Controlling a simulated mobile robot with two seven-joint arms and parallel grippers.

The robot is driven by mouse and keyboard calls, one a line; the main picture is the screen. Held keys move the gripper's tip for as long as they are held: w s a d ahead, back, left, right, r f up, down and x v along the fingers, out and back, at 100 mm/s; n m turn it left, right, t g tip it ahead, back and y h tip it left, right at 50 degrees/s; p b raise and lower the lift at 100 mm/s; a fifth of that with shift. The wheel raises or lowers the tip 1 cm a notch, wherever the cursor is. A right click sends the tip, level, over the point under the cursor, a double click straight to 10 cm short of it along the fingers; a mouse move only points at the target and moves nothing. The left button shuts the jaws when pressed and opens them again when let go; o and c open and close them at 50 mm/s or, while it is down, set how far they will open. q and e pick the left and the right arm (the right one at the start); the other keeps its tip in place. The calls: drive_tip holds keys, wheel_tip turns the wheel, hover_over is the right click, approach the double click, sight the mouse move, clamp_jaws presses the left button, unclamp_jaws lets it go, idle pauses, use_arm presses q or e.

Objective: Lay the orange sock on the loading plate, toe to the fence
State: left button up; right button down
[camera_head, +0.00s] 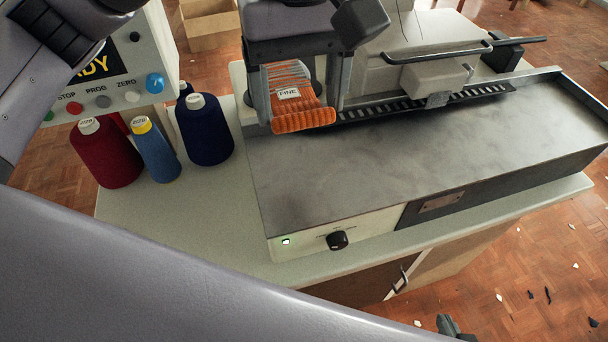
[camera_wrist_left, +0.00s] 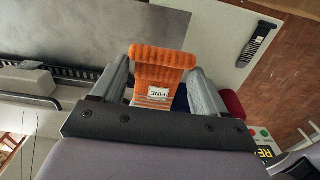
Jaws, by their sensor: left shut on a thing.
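The orange ribbed sock (camera_head: 303,119) has grey stripes and a white "FINE" label. My left gripper (camera_head: 297,108) is shut on it, with a finger at each side. The sock's rounded orange end sticks out past the fingertips, over the back left corner of the grey metal plate (camera_head: 400,155). I cannot tell whether it touches the plate. In the left wrist view the sock (camera_wrist_left: 160,58) lies between the two fingers, and the plate (camera_wrist_left: 80,30) is at upper left. A small dark piece of my right gripper (camera_head: 455,326) shows at the bottom edge; its jaws are unclear.
A slotted dark rail (camera_head: 430,105) runs along the plate's back, below the machine head (camera_head: 415,75). A raised edge (camera_head: 585,105) closes the plate's right end. Red (camera_head: 105,155), blue (camera_head: 155,150) and navy (camera_head: 204,132) thread cones stand left. The plate's middle is bare.

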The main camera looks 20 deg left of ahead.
sight(300, 205)
use_arm(q)
wheel_tip(300, 205, down, 18)
drive_tip(key=shift+f+p, duration=0.1)
drive_tip(key=shift+p, duration=0.7)
drive_tip(key=shift+f, duration=0.1)
drive_tip(key=shift+f+b, duration=0.2)
drive_tip(key=shift+b, duration=0.1)
drive_tip(key=o, duration=1)
drive_tip(key=shift+r, duration=0.1)
drive_tip(key=shift+r, duration=0.15)
wheel_tip(300, 205, up, 12)
drive_tip(key=shift+b, duration=0.65)
